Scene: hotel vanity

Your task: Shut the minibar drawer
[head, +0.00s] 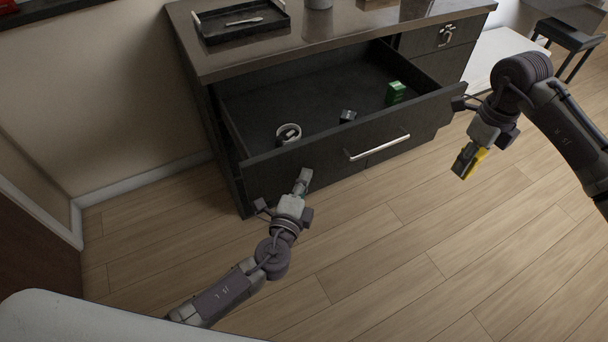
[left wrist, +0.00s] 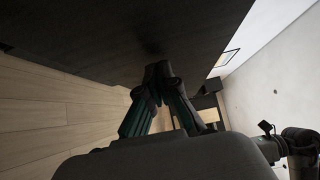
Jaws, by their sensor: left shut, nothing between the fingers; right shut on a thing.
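The minibar drawer (head: 268,162) is pulled out from the dark cabinet. Its front has a silver bar handle (head: 378,148). My left gripper (head: 304,172) is shut and empty, its tips at the drawer front, left of the handle. In the left wrist view, the shut fingers (left wrist: 158,70) point at the dark drawer front (left wrist: 130,30); I cannot tell whether they touch it. My right gripper (head: 464,163) is shut on a yellow thing (head: 480,155), mostly hidden by the fingers, in the air to the right of the drawer.
In the drawer lie a white round item (head: 288,133), a small dark item (head: 347,116) and a green box (head: 396,92). A black tray (head: 240,32) stands on the countertop (head: 350,33). A stool (head: 570,35) is at the far right. The wooden floor in front is clear.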

